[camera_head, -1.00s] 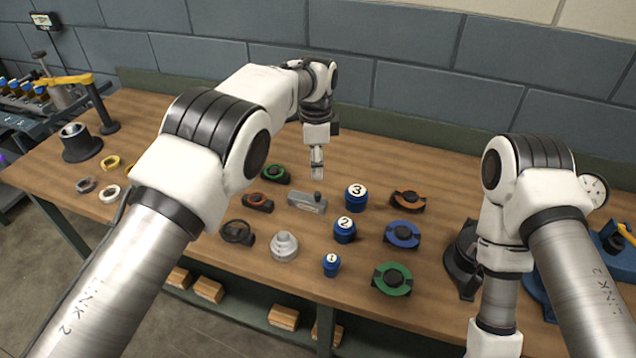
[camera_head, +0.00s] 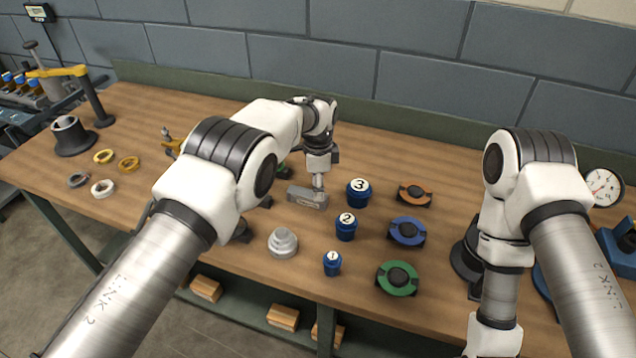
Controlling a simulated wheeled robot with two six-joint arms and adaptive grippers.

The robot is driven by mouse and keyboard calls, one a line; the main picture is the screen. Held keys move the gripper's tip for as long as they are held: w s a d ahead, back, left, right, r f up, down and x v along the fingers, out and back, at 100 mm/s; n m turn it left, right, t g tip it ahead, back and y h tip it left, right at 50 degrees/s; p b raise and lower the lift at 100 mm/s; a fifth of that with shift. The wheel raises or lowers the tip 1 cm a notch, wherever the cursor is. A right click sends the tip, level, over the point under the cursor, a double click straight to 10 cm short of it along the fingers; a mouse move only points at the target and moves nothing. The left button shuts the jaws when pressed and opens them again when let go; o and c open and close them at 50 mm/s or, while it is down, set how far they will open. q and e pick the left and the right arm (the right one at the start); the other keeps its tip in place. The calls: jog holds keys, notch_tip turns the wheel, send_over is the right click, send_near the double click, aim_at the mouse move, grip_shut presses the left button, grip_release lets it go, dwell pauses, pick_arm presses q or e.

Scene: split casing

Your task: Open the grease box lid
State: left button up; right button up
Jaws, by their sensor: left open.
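The grease box (camera_head: 307,197) is a small grey oblong box on the workbench, left of the blue numbered pots. In the earlier view a small dark knob stands on its lid; now my gripper covers that spot. The lid appears shut. My left gripper (camera_head: 318,181) points down at the right end of the box, open, with its fingertips at the knob. Whether they touch it cannot be made out. My right arm runs down out of the bottom of the view, and its gripper is not seen.
Blue pots 3 (camera_head: 358,193), 2 (camera_head: 346,228) and 1 (camera_head: 332,264) stand close right of the box. A stepped metal part (camera_head: 283,243) stands in front. Orange, blue (camera_head: 407,232) and green (camera_head: 397,279) round parts lie further right. My left forearm hides parts on the left.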

aim_at(305, 192)
pick_arm(q)
grip_shut()
jog(key=shift+r, duration=0.1)
jog(key=shift+w+a+r+h+p, duration=0.1)
jog(key=shift+a+r+h+p, duration=0.15)
jog(key=shift+r+h+p, duration=0.25)
jog(key=shift+w+a+r+g+h, duration=0.1)
jog(key=shift+a+r+g+h, duration=0.25)
jog(key=shift+h, duration=0.35)
jog(key=shift+w+a+r+g+h+b, duration=0.15)
jog(key=shift+a+g+h+b, duration=0.15)
jog(key=shift+h+b, duration=0.3)
jog(key=shift+w+a+r+g+h+b, duration=0.1)
jog(key=shift+a+r+g+h+b, duration=0.2)
jog(key=shift+h+b, duration=0.3)
jog(key=shift+w+a+r+g+h+b, duration=0.1)
jog(key=shift+a+r+h+b, duration=0.05)
jog(key=shift+a+h+b, duration=0.35)
jog(key=shift+a+r+h+b, duration=0.1)
jog(key=shift+r+h+b, duration=0.2)
jog(key=shift+h, duration=0.1)
